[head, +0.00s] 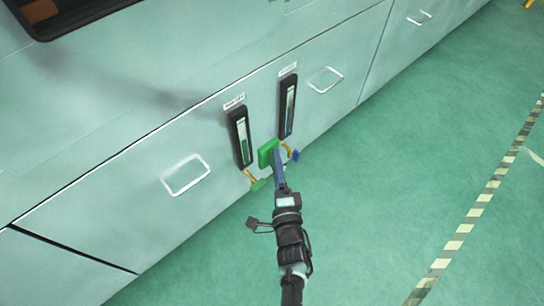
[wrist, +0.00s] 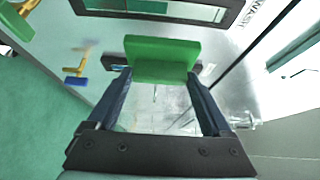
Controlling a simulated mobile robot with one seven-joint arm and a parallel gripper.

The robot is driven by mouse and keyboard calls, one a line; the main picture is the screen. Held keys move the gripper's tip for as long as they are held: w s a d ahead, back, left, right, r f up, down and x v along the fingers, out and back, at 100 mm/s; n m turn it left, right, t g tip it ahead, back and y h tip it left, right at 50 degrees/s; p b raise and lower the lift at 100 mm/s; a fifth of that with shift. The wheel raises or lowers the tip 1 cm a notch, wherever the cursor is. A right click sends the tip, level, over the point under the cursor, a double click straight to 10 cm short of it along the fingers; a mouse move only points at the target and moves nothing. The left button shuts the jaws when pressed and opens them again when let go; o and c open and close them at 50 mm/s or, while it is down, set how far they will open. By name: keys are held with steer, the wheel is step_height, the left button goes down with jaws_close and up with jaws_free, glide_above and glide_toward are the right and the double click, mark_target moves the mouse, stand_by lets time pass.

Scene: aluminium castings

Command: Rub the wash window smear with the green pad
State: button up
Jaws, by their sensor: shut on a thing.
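My gripper (head: 274,160) is shut on the green pad (head: 268,152), which sticks out past the fingertips in the wrist view (wrist: 162,58). The wash window (head: 243,137) is a tall black-framed gauge with green in its lower part, under a white label. In the head view the pad is just right of its lower end, between the two gauges. In the wrist view the wash window (wrist: 150,8) is cut off at the top edge, beyond the pad, with its WASH label (wrist: 258,10) at right. I cannot make out the smear clearly.
A second gauge (head: 288,105) with blue in it stands to the right. Below the gauges are a green-handled valve (head: 259,184) and a blue-handled valve (head: 295,155), close to my gripper. Pale handles (head: 186,175) sit on the panels.

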steer(key=shift+s+d+p, duration=0.9)
steer(key=shift+s, duration=0.3)
